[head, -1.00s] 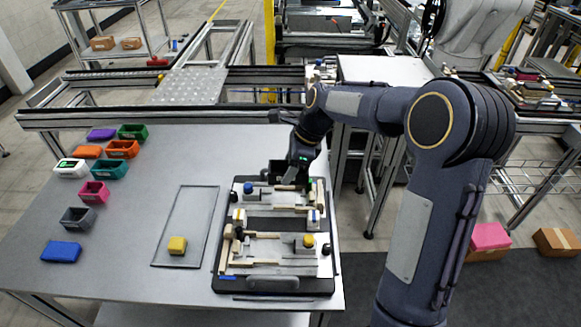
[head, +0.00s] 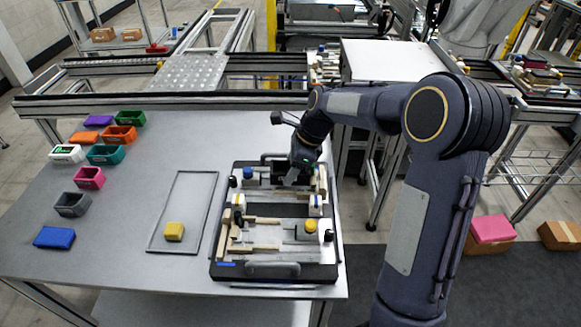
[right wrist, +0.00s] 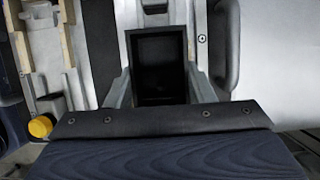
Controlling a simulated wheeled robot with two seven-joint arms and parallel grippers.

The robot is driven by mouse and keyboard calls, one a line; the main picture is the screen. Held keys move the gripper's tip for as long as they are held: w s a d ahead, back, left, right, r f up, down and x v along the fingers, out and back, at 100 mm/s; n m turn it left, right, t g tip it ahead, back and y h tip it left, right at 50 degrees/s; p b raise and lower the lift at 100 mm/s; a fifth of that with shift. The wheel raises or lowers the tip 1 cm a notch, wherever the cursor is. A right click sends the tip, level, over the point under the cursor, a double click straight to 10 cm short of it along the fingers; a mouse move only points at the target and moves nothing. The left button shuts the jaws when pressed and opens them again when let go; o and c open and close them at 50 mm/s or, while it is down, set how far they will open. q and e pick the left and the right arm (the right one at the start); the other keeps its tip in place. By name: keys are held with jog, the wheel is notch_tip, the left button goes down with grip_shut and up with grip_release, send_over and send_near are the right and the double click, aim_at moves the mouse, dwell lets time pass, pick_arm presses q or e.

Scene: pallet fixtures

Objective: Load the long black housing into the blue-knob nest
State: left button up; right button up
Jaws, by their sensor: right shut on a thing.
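The long black housing (right wrist: 160,62) is an open-topped box. In the right wrist view it sits between the two fingers of my right gripper (right wrist: 160,95), which is shut on it. In the head view my right gripper (head: 290,180) is over the far part of the black pallet fixture (head: 222,255), right of the blue knob (head: 248,173). The housing is mostly hidden there by the gripper and dark parts. I cannot tell whether it touches the nest floor. My left gripper is not in view.
A yellow knob (head: 311,226) marks the nearer nest. Several coloured bins, such as a teal one (head: 106,154), stand at the left. Bare table lies between.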

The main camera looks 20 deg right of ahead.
jog(key=shift+f, duration=0.1)
jog(key=shift+f+b, duration=0.45)
jog(key=shift+f, duration=0.35)
jog(key=o, duration=1.1)
jog(key=v, duration=0.7)
jog(key=shift+d+r, duration=0.1)
jog(key=shift+r, duration=0.35)
